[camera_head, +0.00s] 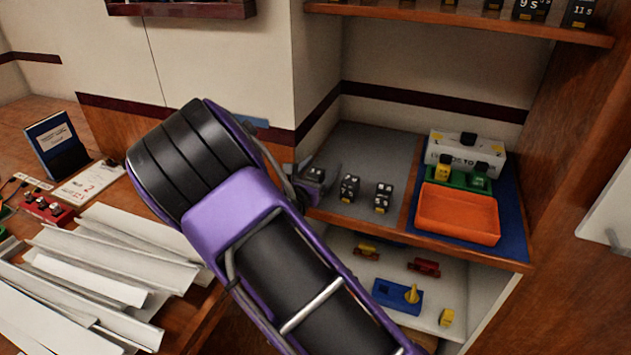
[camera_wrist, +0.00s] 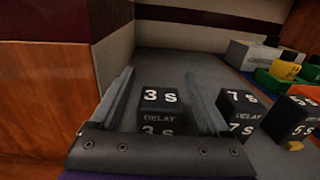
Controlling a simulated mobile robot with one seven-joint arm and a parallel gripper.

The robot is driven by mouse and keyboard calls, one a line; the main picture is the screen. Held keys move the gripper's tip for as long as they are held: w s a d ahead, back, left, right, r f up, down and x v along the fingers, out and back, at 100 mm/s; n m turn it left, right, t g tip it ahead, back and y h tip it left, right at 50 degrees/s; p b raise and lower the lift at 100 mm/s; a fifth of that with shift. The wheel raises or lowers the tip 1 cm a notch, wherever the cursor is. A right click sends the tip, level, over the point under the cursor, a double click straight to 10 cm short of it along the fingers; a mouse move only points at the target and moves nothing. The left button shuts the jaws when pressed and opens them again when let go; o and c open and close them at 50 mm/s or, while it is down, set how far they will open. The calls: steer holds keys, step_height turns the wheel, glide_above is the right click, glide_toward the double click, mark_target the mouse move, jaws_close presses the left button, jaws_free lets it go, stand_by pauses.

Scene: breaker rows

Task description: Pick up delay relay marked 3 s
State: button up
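The delay relay marked 3 s (camera_wrist: 160,105) is a black block with white lettering, standing on the grey shelf mat. In the wrist view it sits between the two fingers of my gripper (camera_wrist: 160,100), with a gap on each side. The gripper is open around it. In the head view the relay (camera_head: 315,175) shows just past my gripper (camera_head: 308,178), partly hidden by it. The relay marked 7 s (camera_wrist: 238,112) stands to its right, outside the right finger. The relay marked 5 s (camera_wrist: 298,118) stands farther right.
An orange tray (camera_head: 458,215) and a green tray (camera_head: 474,183) lie on the blue mat at the right. A white box (camera_head: 440,147) stands behind them. A wooden wall (camera_wrist: 45,100) is close on the left. The mat behind the relays is clear.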

jaws_close()
steer(key=shift+r, duration=0.15)
